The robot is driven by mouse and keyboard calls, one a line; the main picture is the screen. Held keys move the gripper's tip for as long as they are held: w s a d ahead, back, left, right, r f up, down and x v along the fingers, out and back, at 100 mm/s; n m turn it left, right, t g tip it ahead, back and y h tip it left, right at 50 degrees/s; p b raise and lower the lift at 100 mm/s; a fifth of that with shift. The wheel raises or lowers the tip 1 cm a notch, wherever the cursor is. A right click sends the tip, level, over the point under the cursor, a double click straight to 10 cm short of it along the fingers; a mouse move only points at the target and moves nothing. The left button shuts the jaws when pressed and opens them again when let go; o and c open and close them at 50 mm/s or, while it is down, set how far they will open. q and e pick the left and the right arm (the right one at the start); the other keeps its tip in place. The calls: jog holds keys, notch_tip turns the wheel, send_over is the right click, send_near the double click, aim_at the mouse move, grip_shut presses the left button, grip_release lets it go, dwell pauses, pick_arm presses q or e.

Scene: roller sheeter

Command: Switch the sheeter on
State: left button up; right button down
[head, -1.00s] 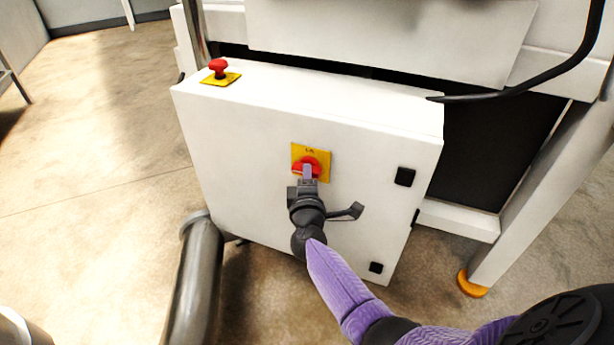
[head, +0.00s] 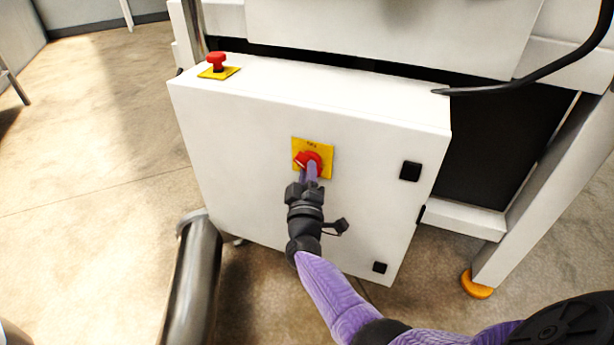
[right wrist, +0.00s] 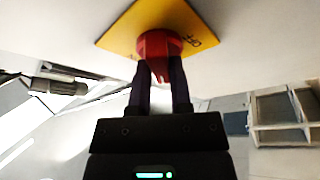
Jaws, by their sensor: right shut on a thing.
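The sheeter's white control box (head: 240,150) stands in the middle of the head view. A red rotary switch (head: 301,158) on a yellow plate (head: 326,148) is on its front face. My right gripper (head: 311,172) is shut on the switch knob. In the right wrist view, both fingers (right wrist: 161,85) close on the red switch (right wrist: 158,45), with the yellow plate (right wrist: 118,30) behind it. Lettering shows on the plate, and part of it reads like "OFF" in the wrist view. My left gripper is not in view.
A red mushroom button (head: 216,61) on a yellow base sits on top of the box at left. Black latches (head: 410,171) are on the box's right side. A dark curved bar (head: 540,78) reaches in at upper right. Open floor (head: 90,180) lies left.

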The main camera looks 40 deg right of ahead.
pick_arm(q)
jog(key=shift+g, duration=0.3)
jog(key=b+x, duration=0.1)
jog(key=b, duration=0.1)
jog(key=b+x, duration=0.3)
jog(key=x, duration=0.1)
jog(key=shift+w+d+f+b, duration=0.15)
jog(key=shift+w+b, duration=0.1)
jog(key=shift+b, duration=0.15)
pick_arm(e)
jog(key=m+g+h, duration=0.1)
jog(key=m+h, duration=0.1)
jog(key=m, duration=0.3)
jog(key=m+g+h, duration=0.1)
jog(key=m+h, duration=0.1)
jog(key=m, duration=0.3)
jog(key=m+g+h, duration=0.2)
jog(key=m, duration=0.3)
jog(key=shift+w+a+f, duration=0.25)
jog(key=shift+w+f, duration=0.1)
jog(key=c, duration=0.5)
grip_release()
jog(key=shift+r, duration=0.1)
jog(key=shift+c, duration=0.2)
